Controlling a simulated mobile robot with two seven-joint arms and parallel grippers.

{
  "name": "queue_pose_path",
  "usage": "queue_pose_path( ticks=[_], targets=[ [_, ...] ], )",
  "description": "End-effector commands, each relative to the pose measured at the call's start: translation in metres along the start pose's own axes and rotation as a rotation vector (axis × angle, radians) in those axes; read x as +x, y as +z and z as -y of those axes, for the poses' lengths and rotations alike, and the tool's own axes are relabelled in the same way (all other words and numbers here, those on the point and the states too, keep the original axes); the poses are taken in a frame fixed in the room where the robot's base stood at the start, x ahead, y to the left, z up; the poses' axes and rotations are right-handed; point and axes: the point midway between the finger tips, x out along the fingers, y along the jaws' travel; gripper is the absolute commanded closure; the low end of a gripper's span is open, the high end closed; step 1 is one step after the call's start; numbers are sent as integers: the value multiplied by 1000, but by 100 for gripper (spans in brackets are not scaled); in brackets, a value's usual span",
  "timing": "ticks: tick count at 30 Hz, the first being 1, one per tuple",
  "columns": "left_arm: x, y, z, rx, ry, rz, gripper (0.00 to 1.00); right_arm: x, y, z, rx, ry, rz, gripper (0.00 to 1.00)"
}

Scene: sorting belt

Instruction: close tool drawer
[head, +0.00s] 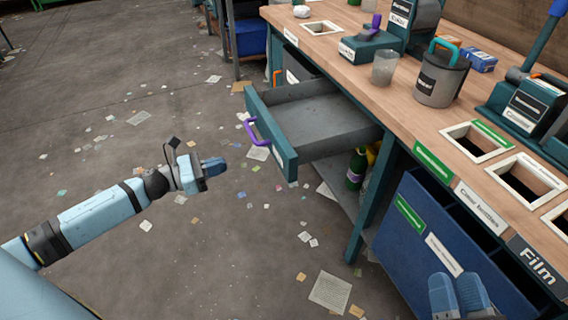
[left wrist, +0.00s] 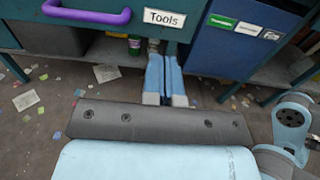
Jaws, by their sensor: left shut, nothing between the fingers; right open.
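The tool drawer (head: 275,140) is pulled out from under the workbench and looks empty inside. Its teal front carries a purple handle (head: 261,133). In the left wrist view the drawer front (left wrist: 200,22) shows a "Tools" label, with the purple handle (left wrist: 88,16) to its left. My left gripper (head: 218,166) is shut and empty, in front of the drawer and apart from the handle. It also shows in the left wrist view (left wrist: 165,98), fingers together, below the drawer front. My right gripper (head: 458,292) is at the lower right, in front of the blue bin, open.
The workbench (head: 345,48) holds a grey canister (head: 442,75), a clear cup (head: 384,68) and machines. A blue bin (head: 440,232) hangs below on the right. A green bottle (head: 356,168) stands on the lower shelf. The floor in front is free apart from scattered paper.

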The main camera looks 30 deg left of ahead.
Motion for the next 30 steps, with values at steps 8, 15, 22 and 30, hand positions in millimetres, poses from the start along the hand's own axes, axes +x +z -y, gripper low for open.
queue_pose_path(
  ticks=[8, 15, 22, 30],
  targets=[
    [33, 1, 0, 6, -2, 3, 100, -1, 9, -2, 2, -2, 28, 58],
    [74, 1, 0, 5, -1, 3, 100, -1, 20, -4, 4, -3, 63, 58],
    [111, 0, 0, 3, 0, 2, 100, -2, 29, -5, 8, -5, 93, 58],
    [135, 1, 0, 1, 0, 1, 100, -3, 37, -6, 11, -6, 124, 58]
  ],
)
